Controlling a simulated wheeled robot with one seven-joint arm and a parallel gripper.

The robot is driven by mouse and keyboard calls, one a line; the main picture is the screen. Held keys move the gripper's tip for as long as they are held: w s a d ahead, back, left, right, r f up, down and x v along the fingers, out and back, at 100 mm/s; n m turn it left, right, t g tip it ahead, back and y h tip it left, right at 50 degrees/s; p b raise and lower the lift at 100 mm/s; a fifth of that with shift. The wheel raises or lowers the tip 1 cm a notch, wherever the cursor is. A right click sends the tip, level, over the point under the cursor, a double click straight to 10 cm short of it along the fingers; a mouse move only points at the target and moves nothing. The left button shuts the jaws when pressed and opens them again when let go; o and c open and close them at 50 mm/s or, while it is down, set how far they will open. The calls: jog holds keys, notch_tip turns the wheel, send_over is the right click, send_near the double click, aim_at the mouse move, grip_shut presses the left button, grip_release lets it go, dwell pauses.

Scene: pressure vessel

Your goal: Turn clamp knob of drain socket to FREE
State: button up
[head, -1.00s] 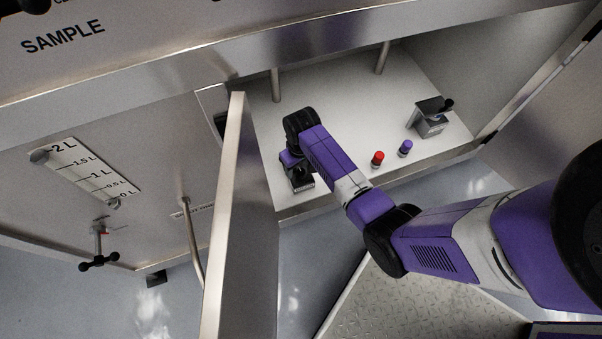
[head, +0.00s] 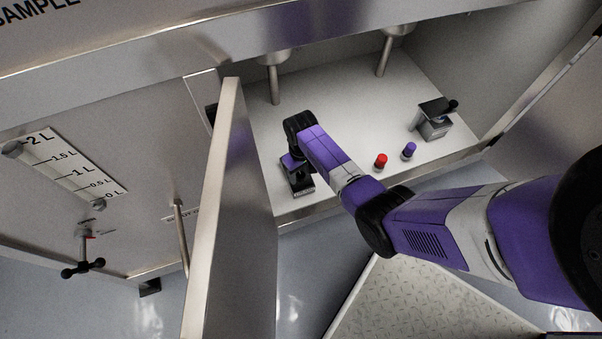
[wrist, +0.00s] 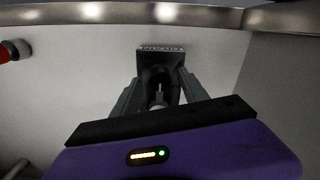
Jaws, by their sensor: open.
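A dark socket block with a small label plate (wrist: 160,48) stands between my fingers in the wrist view. Its lettering is too small to read surely. In the head view this block (head: 303,192) is mostly hidden under my wrist at the left of the cabinet floor. My gripper (wrist: 160,92) is open, with one finger on each side of the block's dark middle part; I cannot tell whether they touch it. The clamp knob is not clearly seen there. A similar grey block (head: 434,122) with a black knob (head: 452,105) stands at the right of the cabinet floor.
A red cap (head: 381,161) and a purple cap (head: 409,150) stand on the white cabinet floor (head: 350,115) between the blocks. An open door (head: 222,200) stands close left of my arm. Two metal pipes (head: 274,82) come down behind. Bare floor lies between pipes and caps.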

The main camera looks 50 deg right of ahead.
grip_shut()
jog(key=shift+r+m, duration=0.1)
jog(key=shift+m, duration=0.2)
jog(key=m+p, duration=0.2)
jog(key=m, duration=0.1)
jog(key=shift+m, duration=0.3)
jog(key=m+p, duration=0.1)
jog(key=m, duration=0.3)
jog(key=shift+m, duration=0.3)
jog(key=m+p, duration=0.1)
jog(key=m, duration=0.3)
jog(key=shift+m, duration=0.3)
jog(key=shift+m+p, duration=0.4)
jog(key=shift+m, duration=1.8)
